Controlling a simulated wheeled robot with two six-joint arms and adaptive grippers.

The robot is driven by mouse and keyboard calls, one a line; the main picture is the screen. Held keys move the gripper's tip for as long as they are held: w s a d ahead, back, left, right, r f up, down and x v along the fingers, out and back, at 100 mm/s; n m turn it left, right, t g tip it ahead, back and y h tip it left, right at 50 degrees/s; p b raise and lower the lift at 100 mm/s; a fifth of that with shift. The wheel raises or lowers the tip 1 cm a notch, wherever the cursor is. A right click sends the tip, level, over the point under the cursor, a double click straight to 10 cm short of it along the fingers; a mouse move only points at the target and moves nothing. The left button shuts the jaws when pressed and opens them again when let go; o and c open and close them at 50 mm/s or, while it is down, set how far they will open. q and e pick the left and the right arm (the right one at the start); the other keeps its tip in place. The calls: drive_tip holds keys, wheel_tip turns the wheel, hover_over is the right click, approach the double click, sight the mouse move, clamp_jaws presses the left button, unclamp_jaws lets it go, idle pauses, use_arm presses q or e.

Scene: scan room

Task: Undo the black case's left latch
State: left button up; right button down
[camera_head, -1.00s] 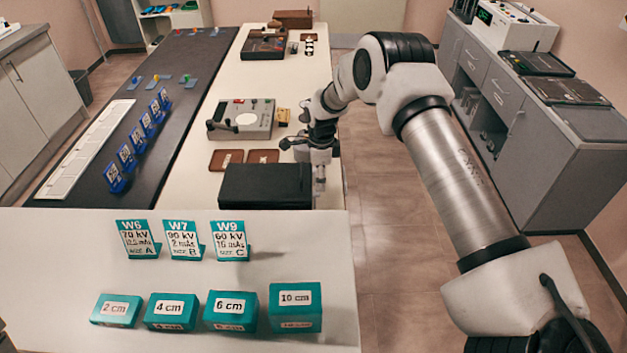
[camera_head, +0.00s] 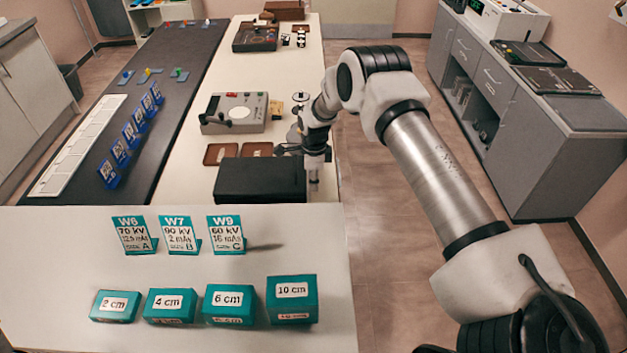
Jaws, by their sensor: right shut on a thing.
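The black case (camera_head: 258,181) lies shut, long and flat, at the near end of the cream table. Its latches cannot be made out from here. My right gripper (camera_head: 287,150) is at the case's far right corner, reaching in from the right and low by its far edge. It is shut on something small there. The wrist and fingers hide most of that spot, and I cannot tell exactly which part is held. My left gripper is not in view.
Brown trays (camera_head: 221,153) and a grey device (camera_head: 235,112) stand beyond the case. A white table (camera_head: 60,262) with teal signs and several teal blocks (camera_head: 292,300) is nearest. Open floor (camera_head: 385,215) lies right, before grey cabinets (camera_head: 500,125).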

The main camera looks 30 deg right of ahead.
drive_tip(key=shift+s+d+f+y+b, duration=0.3)
drive_tip(key=shift+f+y+b, duration=0.1)
drive_tip(key=shift+b, duration=0.35)
drive_tip(key=d+f+t+y+b, duration=0.1)
drive_tip(key=y+b, duration=0.1)
drive_tip(key=b, duration=0.3)
drive_tip(key=s+d+f+t+y+b, duration=0.1)
drive_tip(key=d+t+y+b, duration=0.1)
drive_tip(key=b, duration=0.4)
drive_tip(key=s+d+f+t+y+b, duration=0.1)
drive_tip(key=f+t+y+b, duration=0.1)
drive_tip(key=b, duration=0.4)
drive_tip(key=shift+s+d+f+y, duration=0.15)
drive_tip(key=shift+s+y, duration=0.1)
drive_tip(key=shift+y, duration=0.65)
drive_tip(key=shift+s+d+t+y+b, duration=0.1)
drive_tip(key=shift+t+y+b, duration=0.25)
drive_tip(key=shift+b, duration=0.45)
drive_tip(key=c, duration=1)
unclamp_jaws()
drive_tip(key=shift+o, duration=0.2)
drive_tip(key=shift+r, duration=0.2)
drive_tip(key=v, duration=1.1)
drive_tip(key=shift+d+r, duration=0.2)
drive_tip(key=shift+d, duration=0.15)
